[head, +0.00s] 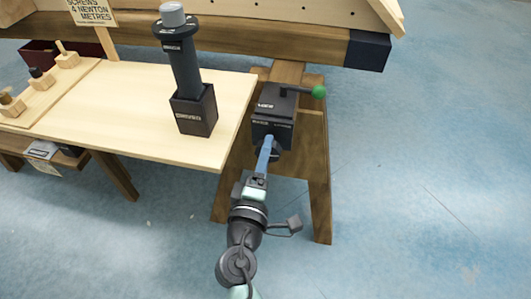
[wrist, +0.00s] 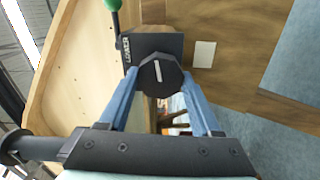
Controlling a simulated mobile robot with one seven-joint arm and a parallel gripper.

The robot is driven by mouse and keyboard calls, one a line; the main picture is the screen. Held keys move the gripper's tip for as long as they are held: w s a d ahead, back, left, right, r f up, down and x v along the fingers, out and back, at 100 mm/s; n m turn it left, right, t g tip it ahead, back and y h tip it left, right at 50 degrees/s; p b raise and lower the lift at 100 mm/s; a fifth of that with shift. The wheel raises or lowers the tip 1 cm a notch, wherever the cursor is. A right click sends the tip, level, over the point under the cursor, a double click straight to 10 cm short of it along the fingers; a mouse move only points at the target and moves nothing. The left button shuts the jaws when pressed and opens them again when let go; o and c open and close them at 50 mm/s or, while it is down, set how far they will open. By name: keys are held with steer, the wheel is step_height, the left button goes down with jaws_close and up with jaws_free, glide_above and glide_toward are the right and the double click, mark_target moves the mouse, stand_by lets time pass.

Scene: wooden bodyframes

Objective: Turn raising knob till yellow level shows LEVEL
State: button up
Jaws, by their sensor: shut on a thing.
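The raising knob is a dark, many-sided knob (wrist: 158,76) with a white line on its face, on the front of a dark jack box (head: 274,120). My gripper (head: 267,148) reaches it from the front, and in the wrist view its two blue fingers (wrist: 160,84) press on either side of the knob. The white line is a little off upright in the wrist view. The box (wrist: 172,43) carries a label reading LOWER and a green-tipped lever (head: 318,91). I cannot make out a yellow level in either view.
A pale wooden table (head: 130,85) stands left of the box, bearing a dark upright tool (head: 186,70) in a block. A wooden trestle (head: 318,190) stands under and beside the box. A long beam (head: 270,42) runs above. Open blue floor (head: 430,170) lies to the right.

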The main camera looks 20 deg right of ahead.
stand_by(0.4)
steer(key=o, duration=1.4)
steer(key=shift+c, duration=0.2)
steer(key=shift+a, duration=0.1)
steer(key=p+v, duration=0.2)
steer(key=v, duration=1.1)
